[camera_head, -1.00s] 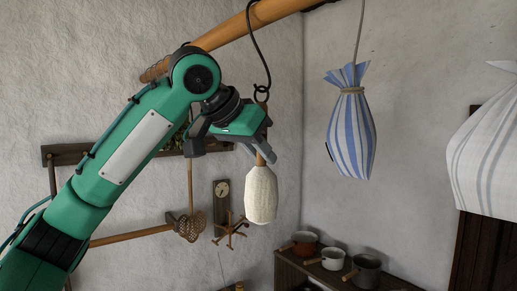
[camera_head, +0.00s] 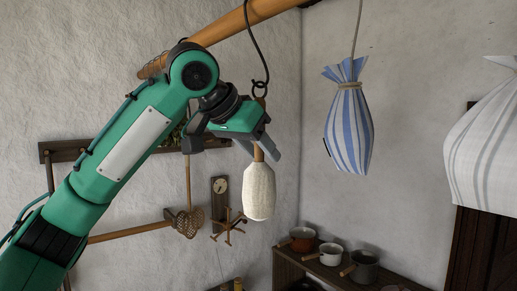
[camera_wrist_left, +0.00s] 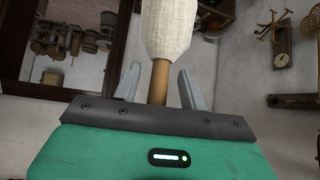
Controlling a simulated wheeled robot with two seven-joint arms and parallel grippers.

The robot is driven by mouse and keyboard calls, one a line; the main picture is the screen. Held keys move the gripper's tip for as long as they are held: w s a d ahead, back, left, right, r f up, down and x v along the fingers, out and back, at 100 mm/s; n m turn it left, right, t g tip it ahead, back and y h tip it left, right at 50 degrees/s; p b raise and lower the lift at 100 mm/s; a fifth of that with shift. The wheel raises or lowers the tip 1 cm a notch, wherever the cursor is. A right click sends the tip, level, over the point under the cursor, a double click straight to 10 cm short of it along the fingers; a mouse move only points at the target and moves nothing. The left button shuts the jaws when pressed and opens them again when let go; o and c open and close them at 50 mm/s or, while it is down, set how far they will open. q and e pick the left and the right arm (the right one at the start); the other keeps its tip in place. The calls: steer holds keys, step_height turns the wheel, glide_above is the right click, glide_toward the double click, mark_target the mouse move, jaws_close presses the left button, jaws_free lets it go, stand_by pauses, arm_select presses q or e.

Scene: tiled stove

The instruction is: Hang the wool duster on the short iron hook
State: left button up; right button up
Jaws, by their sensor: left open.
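The wool duster (camera_head: 259,192) has a pale woolly head and a wooden handle, and hangs upright with its head down. It also shows in the wrist view (camera_wrist_left: 168,30). A black iron hook (camera_head: 254,40) comes down from the wooden pole. A dark ring at the top of the handle meets the hook's curled lower end and appears to hang on it; the exact contact is too small to tell. My left gripper (camera_head: 260,148) is open, with its fingers (camera_wrist_left: 159,84) apart on either side of the handle. My right gripper is not in view.
A blue-striped cloth bag (camera_head: 349,130) hangs to the right, and a white striped cloth (camera_head: 485,140) farther right. The wooden pole (camera_head: 225,22) crosses above my arm. Pots (camera_head: 331,254) stand on a low shelf below. A rack (camera_head: 65,152) is on the wall behind.

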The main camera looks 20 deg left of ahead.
arm_select(q)
steer(key=shift+s+a+r+b, duration=0.2)
steer(key=shift+s+r+b, duration=0.1)
steer(key=shift+s+b, duration=0.05)
steer(key=b+v, duration=0.4)
steer(key=v, duration=0.8)
steer(key=shift+s+a+r, duration=0.15)
steer(key=shift+a+r, duration=0.05)
steer(key=shift+r, duration=0.05)
